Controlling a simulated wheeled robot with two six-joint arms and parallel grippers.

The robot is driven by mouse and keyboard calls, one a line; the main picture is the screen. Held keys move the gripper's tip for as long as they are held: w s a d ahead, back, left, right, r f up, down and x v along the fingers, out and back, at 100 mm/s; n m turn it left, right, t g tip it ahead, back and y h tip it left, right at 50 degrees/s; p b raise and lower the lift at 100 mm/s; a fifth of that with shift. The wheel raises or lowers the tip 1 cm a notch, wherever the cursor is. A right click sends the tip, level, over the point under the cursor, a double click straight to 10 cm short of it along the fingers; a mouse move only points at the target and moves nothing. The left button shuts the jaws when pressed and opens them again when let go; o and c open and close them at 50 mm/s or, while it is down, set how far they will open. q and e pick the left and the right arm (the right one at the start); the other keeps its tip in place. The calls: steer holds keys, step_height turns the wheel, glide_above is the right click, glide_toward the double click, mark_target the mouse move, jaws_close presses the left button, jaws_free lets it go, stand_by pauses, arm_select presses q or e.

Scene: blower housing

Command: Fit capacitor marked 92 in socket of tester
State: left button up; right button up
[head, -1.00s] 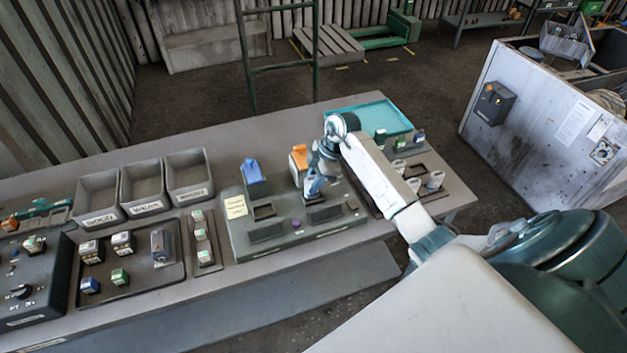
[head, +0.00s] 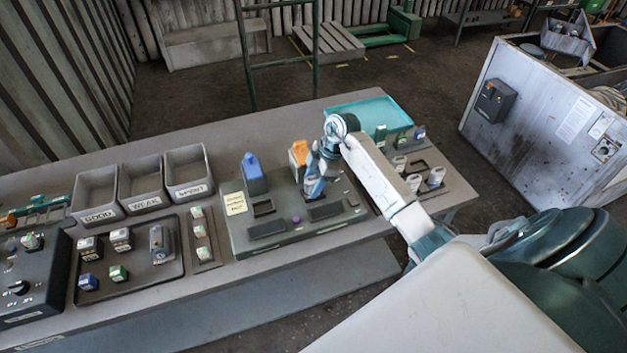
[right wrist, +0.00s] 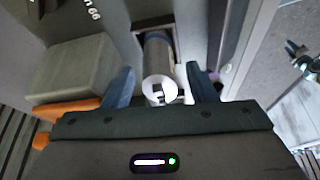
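The tester (head: 300,238) is a grey box on the bench with a blue lever (head: 253,175), an orange lever (head: 299,152) and dark recesses on top. My right gripper (head: 316,186) is low over the tester, beside the orange lever. In the right wrist view, its two blue fingers (right wrist: 161,86) are apart. A cylindrical capacitor (right wrist: 160,90) with a pale round end stands between them, with a visible gap on each side. Its lower end reaches toward a recess in the tester, but its seating is unclear. I cannot read 92 on it. My left gripper is not in view.
Three bins (head: 141,203) stand at the back left. A parts tray (head: 175,262) and a narrow strip with small parts (head: 200,236) lie left of the tester. Right of it are several capacitors (head: 413,183) and a teal tray (head: 345,112).

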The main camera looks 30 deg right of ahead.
steer(key=shift+d+r+b, duration=0.25)
steer(key=shift+r+b, duration=0.05)
steer(key=shift+r, duration=0.1)
steer(key=b+v, duration=0.3)
steer(key=v, duration=0.7)
steer(key=shift+b, duration=0.3)
steer(key=shift+a, duration=0.1)
